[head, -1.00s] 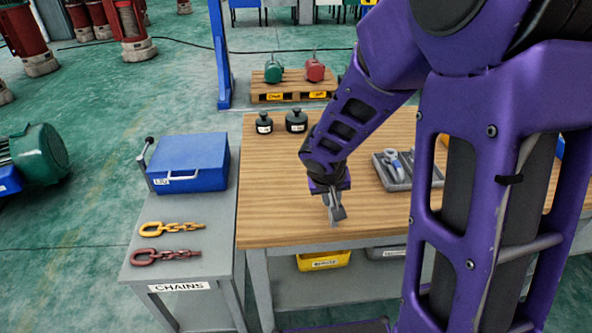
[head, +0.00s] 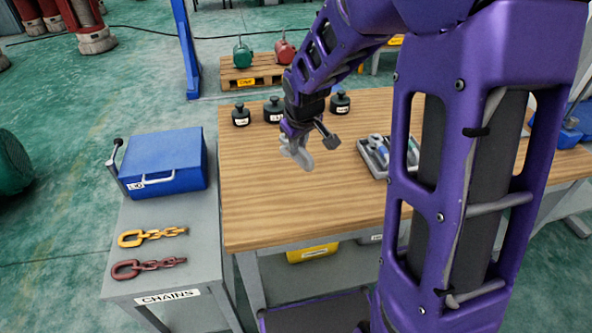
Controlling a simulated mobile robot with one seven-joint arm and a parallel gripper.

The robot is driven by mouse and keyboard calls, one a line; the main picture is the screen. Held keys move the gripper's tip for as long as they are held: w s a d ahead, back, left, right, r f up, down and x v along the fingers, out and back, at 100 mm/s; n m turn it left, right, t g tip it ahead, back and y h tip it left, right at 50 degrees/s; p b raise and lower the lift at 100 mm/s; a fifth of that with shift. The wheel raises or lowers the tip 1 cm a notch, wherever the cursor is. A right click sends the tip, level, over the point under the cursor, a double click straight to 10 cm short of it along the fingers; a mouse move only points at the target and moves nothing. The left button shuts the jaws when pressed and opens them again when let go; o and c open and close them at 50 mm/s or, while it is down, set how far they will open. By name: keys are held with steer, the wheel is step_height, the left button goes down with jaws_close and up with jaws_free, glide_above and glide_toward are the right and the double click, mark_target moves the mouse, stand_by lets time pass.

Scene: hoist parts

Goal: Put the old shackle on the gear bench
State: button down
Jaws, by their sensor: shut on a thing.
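My gripper (head: 306,146) is above the back middle of the wood-topped bench (head: 265,205). It is shut on a small grey thing (head: 298,152), which I take to be the old shackle; its outline blends with the grey jaws. The thing appears clear of the bench top. No sign names the gear bench, so I cannot tell which surface it is. A grey tray (head: 372,160) on the bench, right of my gripper, holds blue and grey fittings, partly hidden by my arm.
Black weights (head: 241,116) stand along the bench's back edge. A yellow bin (head: 312,252) is below the bench. The bench's front left is clear.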

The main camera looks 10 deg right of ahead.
steer(key=shift+f+b, duration=0.75)
steer(key=shift+f, duration=2.85)
steer(key=shift+f, duration=0.25)
steer(key=c, duration=0.8)
jaws_free()
steer(key=shift+c, duration=0.2)
steer(key=shift+r, duration=0.15)
steer(key=shift+r, duration=0.3)
steer(key=p+v, duration=0.3)
steer(key=v, duration=0.8)
steer(key=shift+s+r, duration=0.2)
steer(key=shift+r, duration=0.05)
